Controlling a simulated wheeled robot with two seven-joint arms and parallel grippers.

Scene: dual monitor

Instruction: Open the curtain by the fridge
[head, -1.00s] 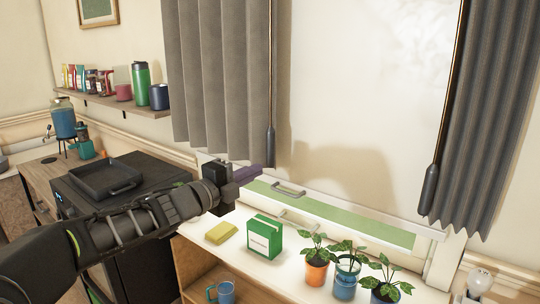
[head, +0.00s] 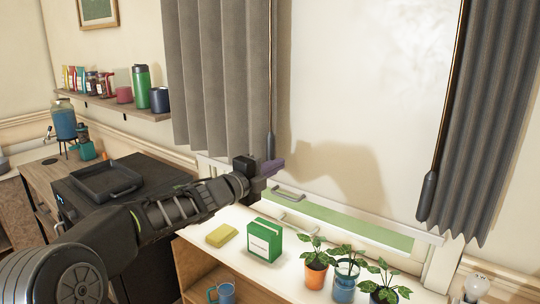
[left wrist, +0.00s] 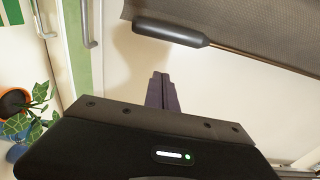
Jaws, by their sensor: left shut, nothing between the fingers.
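The left grey curtain (head: 212,80) hangs gathered at the left side of the window, near a low black appliance that looks like the fridge (head: 85,200). A thin rod with a dark handle (head: 271,146) hangs at its right edge. My left gripper (head: 274,168) is shut and empty, close to the lower end of that handle. In the left wrist view the purple fingers (left wrist: 161,90) are together, apart from the dark handle (left wrist: 172,31), with the curtain (left wrist: 245,22) beyond it. My right gripper is not in view.
A right curtain (head: 485,110) has its own rod handle (head: 428,196). On the white counter stand a yellow sponge (head: 221,235), a green box (head: 265,239) and potted plants (head: 347,275). A window handle (head: 288,195) sits low on the frame. A shelf (head: 115,106) holds jars.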

